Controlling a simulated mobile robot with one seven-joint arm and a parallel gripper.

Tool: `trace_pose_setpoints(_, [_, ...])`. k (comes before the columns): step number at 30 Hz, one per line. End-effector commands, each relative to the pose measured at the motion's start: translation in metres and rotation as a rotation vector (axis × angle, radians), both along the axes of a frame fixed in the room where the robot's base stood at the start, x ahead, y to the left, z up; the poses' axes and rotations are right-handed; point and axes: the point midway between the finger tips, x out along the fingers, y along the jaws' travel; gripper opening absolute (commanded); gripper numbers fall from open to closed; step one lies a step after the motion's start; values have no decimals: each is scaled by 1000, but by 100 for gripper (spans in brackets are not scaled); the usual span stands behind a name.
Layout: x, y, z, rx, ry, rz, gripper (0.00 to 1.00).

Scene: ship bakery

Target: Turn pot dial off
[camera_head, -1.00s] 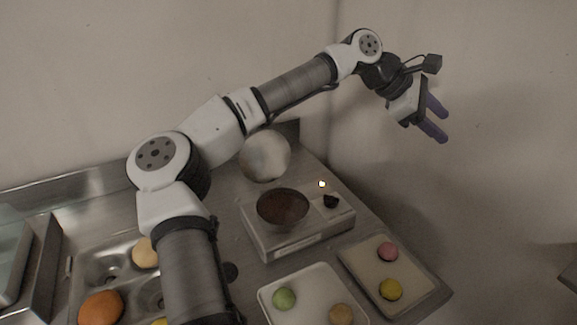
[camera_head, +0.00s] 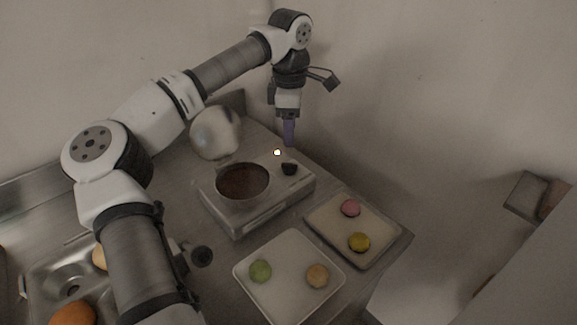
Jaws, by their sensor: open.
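The pot (camera_head: 243,181), a round vessel with dark brown contents, sits in a low metal warmer unit (camera_head: 238,219) on the counter. A small black dial (camera_head: 289,169) is on the unit's top, right of the pot. A small bright light (camera_head: 277,152) glows just behind the dial. My gripper (camera_head: 289,140) points down above the dial, apart from it, with its purple fingers seen edge-on. It is open and holds nothing that I can see.
A shiny round metal lid or bowl (camera_head: 216,133) stands behind the pot, close to my arm. Two trays of macarons, a front tray (camera_head: 287,286) and a right tray (camera_head: 384,247), lie in front. A wall rises behind the counter.

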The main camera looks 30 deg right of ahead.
Motion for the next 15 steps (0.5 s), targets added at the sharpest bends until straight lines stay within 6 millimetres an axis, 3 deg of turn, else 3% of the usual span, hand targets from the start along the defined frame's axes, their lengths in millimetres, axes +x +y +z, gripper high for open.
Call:
trace_pose_setpoints(1, [0, 0, -16, 0, 0, 0, 52])
trace_pose_setpoints(15, [0, 0, -89, -1, 0, -1, 52])
